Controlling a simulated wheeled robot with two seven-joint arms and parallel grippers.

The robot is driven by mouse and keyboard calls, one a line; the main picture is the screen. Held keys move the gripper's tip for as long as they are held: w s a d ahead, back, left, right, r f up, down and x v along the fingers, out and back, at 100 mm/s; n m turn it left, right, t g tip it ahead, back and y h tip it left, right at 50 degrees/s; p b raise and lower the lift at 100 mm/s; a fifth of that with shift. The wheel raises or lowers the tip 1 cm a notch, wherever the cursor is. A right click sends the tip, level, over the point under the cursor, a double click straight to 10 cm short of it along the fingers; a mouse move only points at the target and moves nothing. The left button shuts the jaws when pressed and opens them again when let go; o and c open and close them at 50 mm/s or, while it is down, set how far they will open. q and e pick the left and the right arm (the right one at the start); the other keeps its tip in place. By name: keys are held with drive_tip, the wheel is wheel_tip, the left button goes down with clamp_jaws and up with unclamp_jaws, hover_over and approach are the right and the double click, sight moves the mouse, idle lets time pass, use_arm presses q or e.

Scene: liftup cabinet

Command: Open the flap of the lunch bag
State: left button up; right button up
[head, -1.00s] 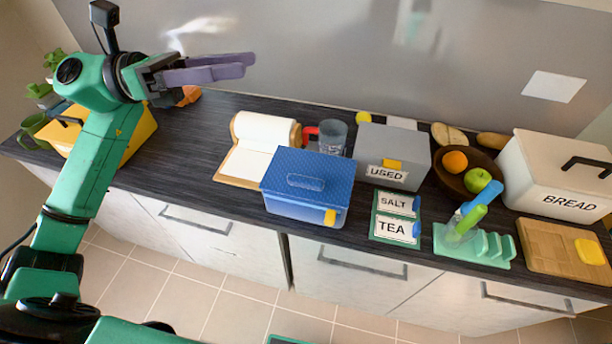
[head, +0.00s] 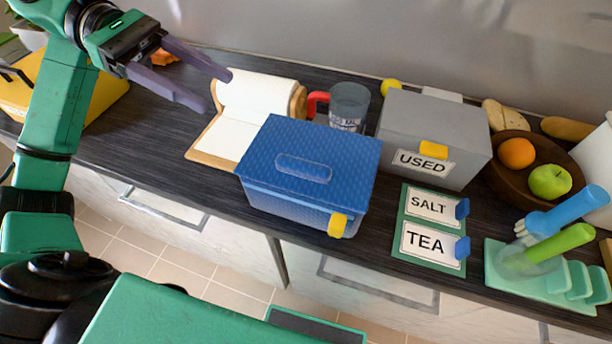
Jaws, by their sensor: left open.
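The lunch bag (head: 262,205) is a blue textured box on the dark counter, near its front edge. Its flap (head: 345,160) lies flat and closed on top, with an oval handle (head: 303,168) on it. A yellow clasp (head: 337,225) sits on the front face at the right. My left gripper (head: 216,90) is open and empty, with purple fingers pointing right and down, above the counter, up and left of the bag. It does not touch the bag. My right gripper is not in view.
A paper pad on a wooden board (head: 208,148) lies left of the bag. A glass measuring cup (head: 349,104) stands behind it. A grey box marked USED (head: 440,118) and the SALT and TEA labels (head: 432,228) are to the right. A yellow box (head: 98,100) is far left.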

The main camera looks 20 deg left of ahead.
use_arm(q)
drive_tip(key=b, duration=0.4)
approach(298, 162)
drive_tip(key=v, duration=0.4)
drive_tip(key=p+x, duration=0.3)
drive_tip(key=x, duration=1.2)
drive_tip(key=shift+a, duration=0.1)
clamp_jaws()
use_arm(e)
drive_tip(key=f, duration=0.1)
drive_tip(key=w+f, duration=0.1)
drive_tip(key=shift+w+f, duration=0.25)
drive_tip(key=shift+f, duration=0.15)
